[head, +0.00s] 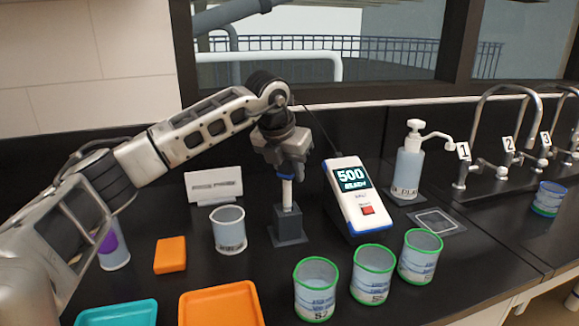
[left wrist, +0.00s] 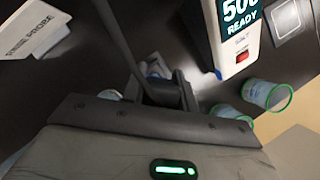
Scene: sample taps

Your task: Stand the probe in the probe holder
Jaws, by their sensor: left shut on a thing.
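The probe (head: 287,192) is a white upright stick with a blue collar near its top. My left gripper (head: 287,172) is shut on it from above. The probe's lower end is at the mouth of the dark grey probe holder (head: 289,225), a square block on a flat base; how deep it sits inside I cannot tell. In the left wrist view the gripper (left wrist: 160,85) hides most of the probe and holder. A meter (head: 355,195) reading 500 READY stands right of the holder. My right gripper is not in view.
A labelled beaker (head: 228,230) and a white sign (head: 214,185) stand left of the holder. Several green-rimmed cups (head: 316,290) are in front. A soap bottle (head: 409,165) stands behind right. Orange (head: 222,305) and teal (head: 118,314) trays lie front left.

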